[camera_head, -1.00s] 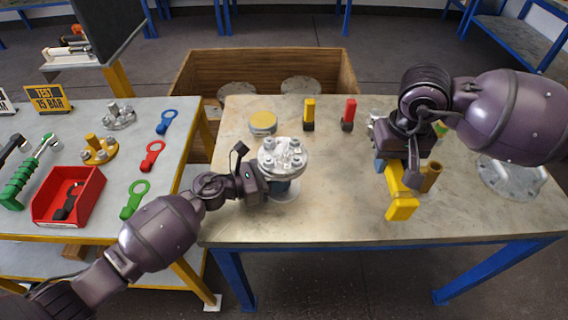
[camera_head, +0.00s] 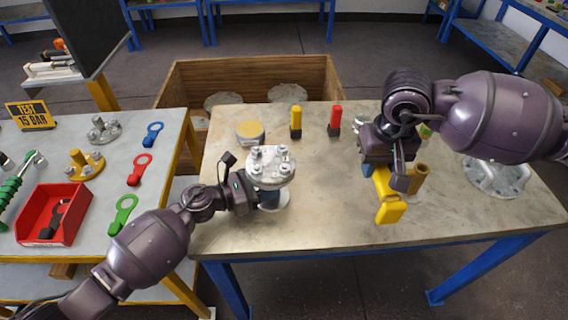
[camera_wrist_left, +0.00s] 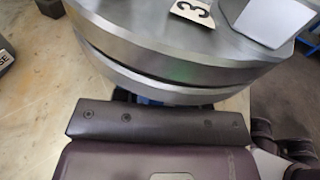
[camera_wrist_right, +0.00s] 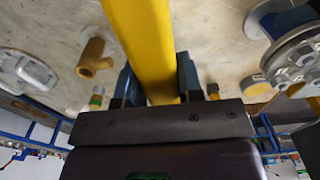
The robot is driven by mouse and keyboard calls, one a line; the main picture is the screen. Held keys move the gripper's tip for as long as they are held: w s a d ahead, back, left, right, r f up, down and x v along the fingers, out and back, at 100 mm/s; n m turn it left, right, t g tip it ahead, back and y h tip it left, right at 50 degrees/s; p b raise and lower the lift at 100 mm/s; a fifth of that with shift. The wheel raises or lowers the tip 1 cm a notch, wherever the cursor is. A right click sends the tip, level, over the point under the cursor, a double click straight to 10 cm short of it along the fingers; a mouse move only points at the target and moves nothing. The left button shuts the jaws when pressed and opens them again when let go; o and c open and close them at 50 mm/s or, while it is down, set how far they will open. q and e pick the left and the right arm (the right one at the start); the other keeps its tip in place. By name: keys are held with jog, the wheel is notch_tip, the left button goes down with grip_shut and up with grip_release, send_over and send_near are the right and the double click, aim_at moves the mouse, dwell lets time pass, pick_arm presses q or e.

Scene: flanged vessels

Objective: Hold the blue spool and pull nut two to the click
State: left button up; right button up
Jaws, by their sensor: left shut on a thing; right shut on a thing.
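The blue spool (camera_head: 269,197) stands upright on the table, and a grey flange (camera_head: 271,167) with several bolts and nuts covers its top. My left gripper (camera_head: 251,193) is shut on the spool from its left side, just under the flange. In the left wrist view the flange (camera_wrist_left: 160,62) fills the top, with a tag reading 3 beside one nut (camera_wrist_left: 273,18); nut two cannot be told apart. My right gripper (camera_head: 385,168) is shut on a yellow tool (camera_head: 389,207), right of the spool and apart from it. The yellow bar (camera_wrist_right: 145,45) runs between its fingers in the right wrist view.
A yellow-lidded round tin (camera_head: 249,131), a yellow marker (camera_head: 296,121) and a red marker (camera_head: 335,120) stand behind the spool. A brass fitting (camera_head: 419,178) is beside the yellow tool, and a grey flange (camera_head: 497,177) lies at right. The table's front middle is clear.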

jog(key=shift+w+r, duration=0.1)
jog(key=shift+r, duration=0.05)
dwell(0.3)
jog(key=shift+w+a+r, duration=0.15)
jog(key=shift+r, duration=0.1)
jog(key=s+a+r+n, duration=0.2)
jog(key=a+r+n, duration=0.3)
jog(key=a+r, duration=0.25)
jog(key=s+a+f+n, duration=0.1)
jog(key=s+f+n, duration=0.2)
jog(key=f, duration=0.3)
jog(key=shift+s+n, duration=0.15)
jog(key=shift+n, duration=0.35)
jog(key=shift+a+f, duration=0.1)
jog(key=shift+f, duration=1.15)
